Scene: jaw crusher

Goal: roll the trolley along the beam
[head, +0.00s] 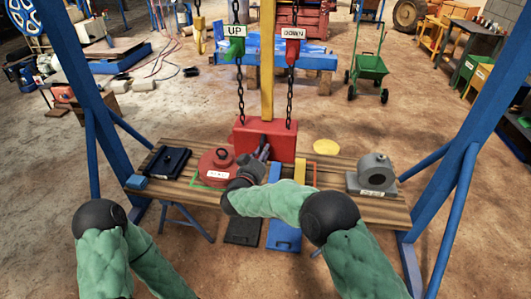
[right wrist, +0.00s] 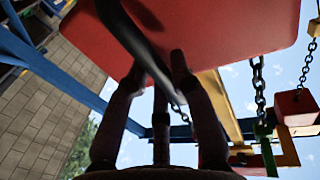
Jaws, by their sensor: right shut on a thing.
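A red block (head: 283,140), which may be the trolley, is at the middle of the head view at the lower end of a yellow beam (head: 267,65). The same red block (right wrist: 230,25) fills the top of the right wrist view. My right gripper (head: 263,151) is at its face, its fingers closed around a dark bar (right wrist: 135,40) in front of the red surface. Two chains run beside the block, with a green UP tag (head: 235,47) and a red DOWN tag (head: 291,50). My left gripper is out of view; only its arm shows.
A wooden bench (head: 335,198) below holds a red round part (head: 216,165), a grey housing (head: 375,174) and a dark flat box (head: 167,162). Blue frame legs (head: 75,85) stand on both sides. A green cart (head: 369,70) is on the open floor behind.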

